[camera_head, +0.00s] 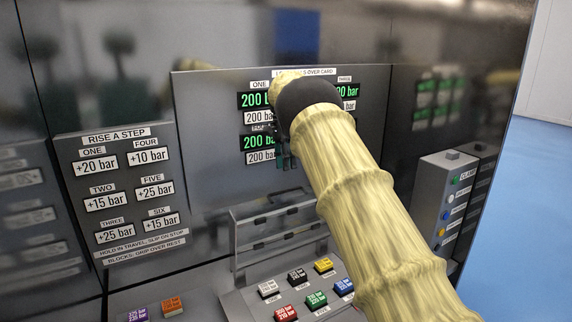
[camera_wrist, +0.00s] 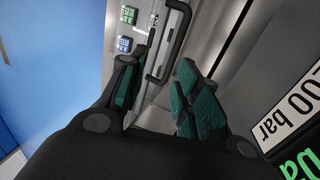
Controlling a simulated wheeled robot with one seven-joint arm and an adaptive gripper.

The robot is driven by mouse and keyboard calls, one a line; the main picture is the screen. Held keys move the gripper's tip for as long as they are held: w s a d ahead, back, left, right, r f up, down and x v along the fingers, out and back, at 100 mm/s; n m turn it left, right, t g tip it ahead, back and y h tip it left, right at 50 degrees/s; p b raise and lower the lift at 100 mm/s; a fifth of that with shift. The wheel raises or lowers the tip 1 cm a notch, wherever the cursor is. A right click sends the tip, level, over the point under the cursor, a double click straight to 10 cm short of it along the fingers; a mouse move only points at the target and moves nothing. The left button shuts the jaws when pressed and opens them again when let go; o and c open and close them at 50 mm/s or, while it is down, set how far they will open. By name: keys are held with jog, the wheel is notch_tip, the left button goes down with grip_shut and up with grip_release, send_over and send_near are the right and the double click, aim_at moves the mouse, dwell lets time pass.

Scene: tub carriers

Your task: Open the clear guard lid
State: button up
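A see-through panel that looks like the clear guard lid (camera_head: 285,237) stands over the row of coloured blocks in the head view, with small dark fittings along it. Its exact angle is hard to tell. My gripper (camera_head: 284,153) is above it, in front of the upright display panel and partly hidden by my arm. In the wrist view my gripper (camera_wrist: 160,95) has its green-padded fingers spread apart. A black bar-shaped handle (camera_wrist: 178,40) shows beyond and between them, with a pale edge below it. I see no contact with the handle.
Coloured blocks (camera_head: 316,299) sit on the console below the lid. A "RISE A STEP" sign (camera_head: 127,195) is at the left. A grey box with coloured buttons (camera_head: 446,205) stands at the right. Blue floor (camera_head: 540,190) is open beyond it.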

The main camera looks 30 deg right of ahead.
jog(key=shift+a+f+n+b, duration=0.1)
jog(key=shift+f+n+b, duration=0.05)
jog(key=shift+n+b, duration=0.3)
grip_shut()
jog(key=s+a+r+n+t+b, duration=0.1)
jog(key=s+a+n+t+b, duration=0.1)
jog(key=a+n+t+b, duration=0.2)
jog(key=s+a+r+n+t+b, duration=0.1)
jog(key=a+n+t+b, duration=0.3)
jog(key=n+b, duration=0.4)
jog(key=s+n, duration=0.1)
jog(key=n, duration=0.4)
jog(key=shift+r+t, duration=0.2)
jog(key=shift+t, duration=0.1)
